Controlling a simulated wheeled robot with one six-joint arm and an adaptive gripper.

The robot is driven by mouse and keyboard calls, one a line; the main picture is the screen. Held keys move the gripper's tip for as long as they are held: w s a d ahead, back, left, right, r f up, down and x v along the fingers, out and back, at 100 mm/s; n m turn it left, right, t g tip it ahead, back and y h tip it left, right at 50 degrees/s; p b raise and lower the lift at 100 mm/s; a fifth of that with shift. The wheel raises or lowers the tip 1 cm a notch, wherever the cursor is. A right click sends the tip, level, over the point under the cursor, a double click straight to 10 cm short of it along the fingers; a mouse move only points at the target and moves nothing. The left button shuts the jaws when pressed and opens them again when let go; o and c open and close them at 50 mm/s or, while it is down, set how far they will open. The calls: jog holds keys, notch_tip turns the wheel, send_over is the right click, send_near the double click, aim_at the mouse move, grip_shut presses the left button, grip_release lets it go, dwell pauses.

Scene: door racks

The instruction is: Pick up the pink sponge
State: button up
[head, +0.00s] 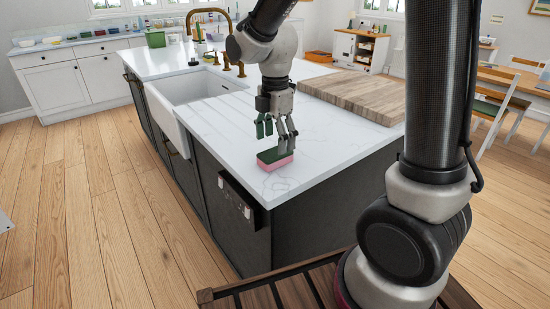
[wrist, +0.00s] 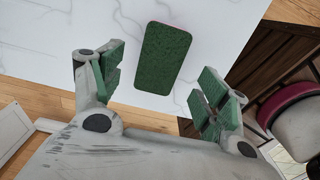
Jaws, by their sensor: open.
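The pink sponge (head: 275,159) lies flat on the white marble countertop near the island's front corner. Its top is dark green and its side is pink. In the wrist view its green top (wrist: 164,59) shows beyond the fingertips, centred between the two fingers. My gripper (head: 277,128) is just above the sponge, pointing down, with its fingers apart and nothing between them. In the wrist view the green-padded fingers of my gripper (wrist: 160,90) stand wide on either side. I cannot tell the exact height of the fingertips over the sponge.
A white sink (head: 185,108) with a brass faucet (head: 207,20) is set into the island to the left. A wooden board (head: 358,94) lies behind and right of my gripper. The countertop (head: 225,130) around the sponge is clear. The island's edge is close to the sponge.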

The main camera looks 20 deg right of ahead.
aim_at(275, 153)
notch_tip(275, 153, down, 5)
jog(key=shift+f, duration=0.1)
jog(key=c, duration=0.8)
